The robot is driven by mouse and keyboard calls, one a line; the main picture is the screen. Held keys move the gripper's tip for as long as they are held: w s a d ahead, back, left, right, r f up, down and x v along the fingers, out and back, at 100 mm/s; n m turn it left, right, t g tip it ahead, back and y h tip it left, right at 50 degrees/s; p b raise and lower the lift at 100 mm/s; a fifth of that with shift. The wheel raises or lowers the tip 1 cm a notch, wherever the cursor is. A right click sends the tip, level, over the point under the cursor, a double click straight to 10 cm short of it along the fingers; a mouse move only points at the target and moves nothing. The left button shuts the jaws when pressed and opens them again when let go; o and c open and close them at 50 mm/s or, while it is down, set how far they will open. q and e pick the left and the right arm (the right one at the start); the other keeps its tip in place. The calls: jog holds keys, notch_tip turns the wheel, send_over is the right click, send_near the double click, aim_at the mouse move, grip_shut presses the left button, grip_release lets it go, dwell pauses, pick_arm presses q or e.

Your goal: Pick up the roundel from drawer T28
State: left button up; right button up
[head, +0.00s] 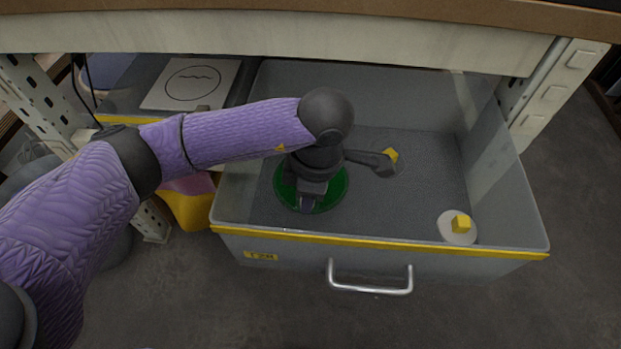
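The grey drawer (505,232) is pulled open, with a yellow front edge and a small yellow label (261,256) on its front. A green roundel (334,190) lies at the left of the drawer, partly covered by my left gripper. My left gripper (307,203) points down over the roundel. Its fingers are mostly hidden by the wrist, so I cannot tell whether they touch or hold the roundel. My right gripper is not in view.
A white disc with a yellow block (461,223) lies at the drawer's front right. Another yellow block (391,155) shows farther back, beside a dark bar. A pale sheet with a drawn circle (158,94) lies at left. A metal handle (370,290) projects forward; a beam crosses above.

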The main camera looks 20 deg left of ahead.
pick_arm(q)
grip_shut()
